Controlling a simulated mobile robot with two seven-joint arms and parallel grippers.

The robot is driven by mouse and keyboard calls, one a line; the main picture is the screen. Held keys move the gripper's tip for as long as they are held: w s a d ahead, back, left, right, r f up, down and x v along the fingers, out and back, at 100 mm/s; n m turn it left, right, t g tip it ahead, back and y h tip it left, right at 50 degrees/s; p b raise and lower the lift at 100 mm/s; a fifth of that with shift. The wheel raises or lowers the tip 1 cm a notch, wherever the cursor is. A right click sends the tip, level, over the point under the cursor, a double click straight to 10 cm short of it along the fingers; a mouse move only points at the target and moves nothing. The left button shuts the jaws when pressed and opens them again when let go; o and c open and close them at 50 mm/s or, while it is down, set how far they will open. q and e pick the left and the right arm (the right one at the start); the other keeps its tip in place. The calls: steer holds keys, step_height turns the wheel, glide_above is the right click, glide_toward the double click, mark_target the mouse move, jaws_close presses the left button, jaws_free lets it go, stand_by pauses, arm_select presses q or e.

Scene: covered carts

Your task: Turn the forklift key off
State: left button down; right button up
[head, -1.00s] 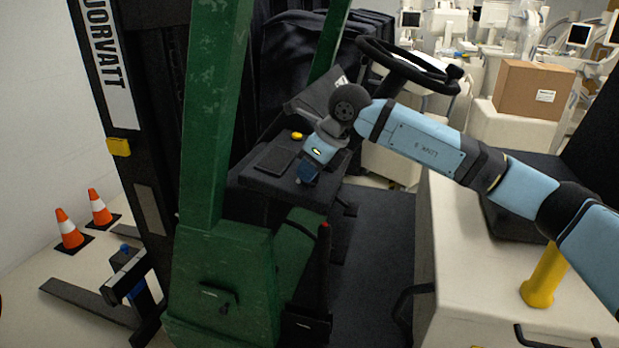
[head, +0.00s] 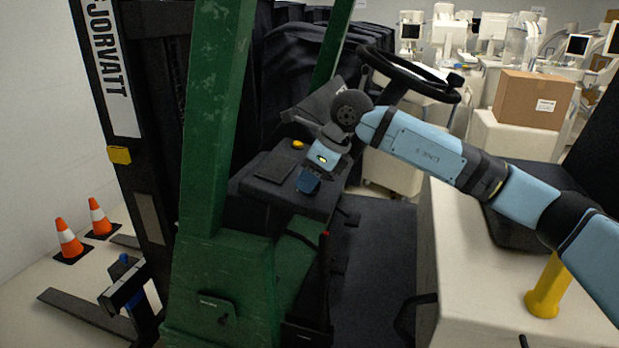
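The forklift (head: 205,160) has a green frame, a black mast at left and a black steering wheel (head: 410,75). Its dark console (head: 275,168) carries a yellow round button (head: 298,145). My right gripper (head: 308,182) reaches in from the right and points down at the right part of the console. Its dark blue fingertips look close together, but their gap and any contact cannot be made out. I cannot make out the key; the hand may cover it. I do not see my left gripper.
Two orange cones (head: 68,240) stand on the floor at left. The forklift's dark floor (head: 375,260) is clear.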

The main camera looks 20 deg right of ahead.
steer(key=b+v, duration=0.1)
steer(key=v, duration=1.2)
steer(key=shift+d+r, duration=0.2)
steer(key=shift+r, duration=0.15)
steer(key=shift+s+f, duration=0.1)
